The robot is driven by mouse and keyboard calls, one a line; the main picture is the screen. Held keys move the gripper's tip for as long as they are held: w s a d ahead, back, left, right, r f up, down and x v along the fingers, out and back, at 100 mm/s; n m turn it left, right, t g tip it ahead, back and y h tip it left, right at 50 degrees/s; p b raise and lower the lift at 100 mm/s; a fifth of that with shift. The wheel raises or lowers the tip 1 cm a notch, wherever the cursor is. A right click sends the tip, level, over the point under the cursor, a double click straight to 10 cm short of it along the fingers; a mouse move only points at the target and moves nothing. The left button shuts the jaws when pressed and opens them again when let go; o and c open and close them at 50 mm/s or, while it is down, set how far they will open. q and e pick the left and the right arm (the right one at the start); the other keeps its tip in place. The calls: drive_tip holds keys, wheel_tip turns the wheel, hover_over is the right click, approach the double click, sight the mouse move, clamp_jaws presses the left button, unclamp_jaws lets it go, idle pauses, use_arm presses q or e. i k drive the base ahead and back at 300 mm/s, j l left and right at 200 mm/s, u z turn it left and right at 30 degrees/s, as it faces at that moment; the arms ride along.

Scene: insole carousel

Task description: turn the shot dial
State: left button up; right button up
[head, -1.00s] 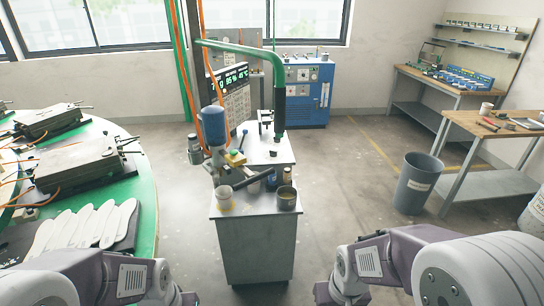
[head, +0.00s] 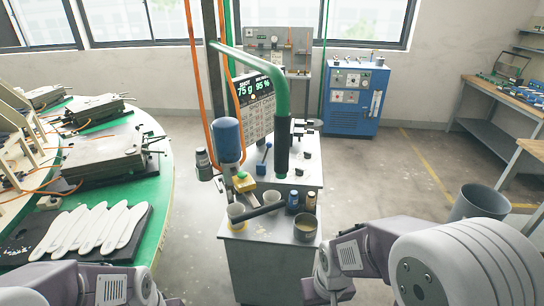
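The metering station has a lit panel (head: 256,103) with a readout of "SHOT 75 g" and "95 %". Its lower part carries small markings. I cannot pick out the shot dial for certain. Small black knobs (head: 299,172) sit on the station's grey top, right of the thick black nozzle (head: 282,146) that hangs from a green boom (head: 258,62). My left arm shows at the bottom left and my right arm at the bottom right. Both are well short of the station. Their gripper fingers are below the frame.
A front cart (head: 268,265) with cups and bottles stands before the station. The green carousel (head: 151,205) with moulds and white insoles is on the left. A blue cabinet (head: 352,98) stands behind. A grey bin (head: 478,203) is at right. Floor between is clear.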

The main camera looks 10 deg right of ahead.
sight(299, 172)
drive_tip(key=i+l+u, duration=0.25)
drive_tip(key=l+u, duration=0.2)
drive_tip(key=l, duration=0.2)
drive_tip(key=i+l+u, duration=0.2)
drive_tip(key=l+u, duration=0.25)
drive_tip(key=l, duration=0.25)
drive_tip(key=l+u, duration=0.45)
drive_tip(key=l, duration=0.25)
drive_tip(key=l+u, duration=0.45)
drive_tip(key=l, duration=0.3)
drive_tip(key=k+l+u, duration=0.25)
drive_tip(key=l+u, duration=0.2)
drive_tip(key=l, duration=0.25)
